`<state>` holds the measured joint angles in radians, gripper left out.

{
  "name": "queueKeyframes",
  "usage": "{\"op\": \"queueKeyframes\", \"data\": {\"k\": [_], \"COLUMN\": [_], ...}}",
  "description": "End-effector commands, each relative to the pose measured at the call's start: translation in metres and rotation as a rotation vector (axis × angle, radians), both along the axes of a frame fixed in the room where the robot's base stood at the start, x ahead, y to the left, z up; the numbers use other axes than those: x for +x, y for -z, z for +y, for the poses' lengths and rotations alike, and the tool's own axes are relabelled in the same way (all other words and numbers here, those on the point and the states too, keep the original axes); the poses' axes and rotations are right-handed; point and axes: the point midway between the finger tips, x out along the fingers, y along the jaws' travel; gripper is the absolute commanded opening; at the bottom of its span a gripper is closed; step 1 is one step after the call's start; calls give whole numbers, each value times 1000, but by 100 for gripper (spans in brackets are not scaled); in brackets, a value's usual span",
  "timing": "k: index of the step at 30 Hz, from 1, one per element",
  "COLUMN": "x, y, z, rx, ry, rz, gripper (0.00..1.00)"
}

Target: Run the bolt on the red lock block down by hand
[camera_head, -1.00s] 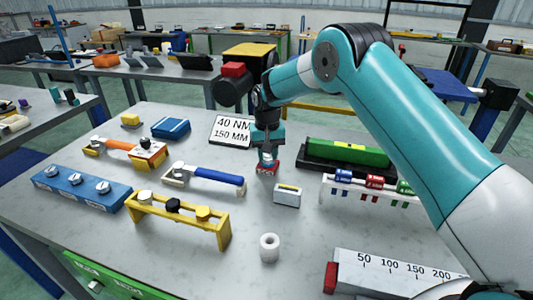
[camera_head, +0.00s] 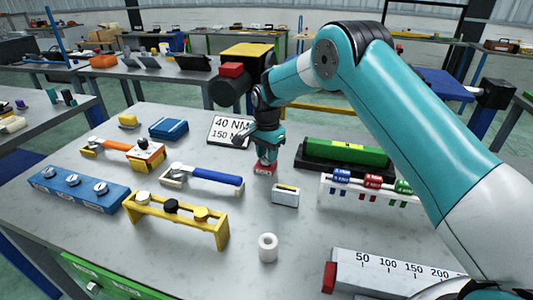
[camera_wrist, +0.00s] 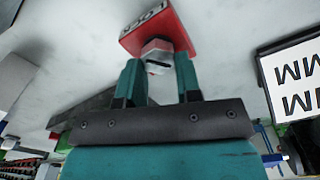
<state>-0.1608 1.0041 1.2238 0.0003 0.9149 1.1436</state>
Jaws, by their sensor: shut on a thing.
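The red lock block (camera_head: 264,169) stands on the grey table near its middle, below my gripper (camera_head: 267,154). The bolt (camera_wrist: 157,54), with a pale head and a dark slot or mark, stands on the block. My gripper (camera_wrist: 158,78) is shut on the bolt head, with one teal finger on each side. The fingers hide most of the bolt in the head view, and its thread is not visible.
A white sign (camera_head: 229,131) reading 40 NM, 150 MM stands behind and left of the block. A small grey box (camera_head: 285,195) is close in front. A green-topped black fixture (camera_head: 345,155) is to the right.

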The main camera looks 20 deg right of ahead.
Motion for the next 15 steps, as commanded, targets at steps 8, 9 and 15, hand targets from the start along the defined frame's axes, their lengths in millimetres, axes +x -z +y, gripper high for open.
{"op": "queueKeyframes", "data": {"k": [8, 9, 15], "x": [3, 3, 2], "y": [-6, -6, -6], "z": [1, 1, 1], "rx": [3, 3, 4], "ry": [102, 110, 129], "rz": [-14, -14, -13], "gripper": [8, 8, 8]}}
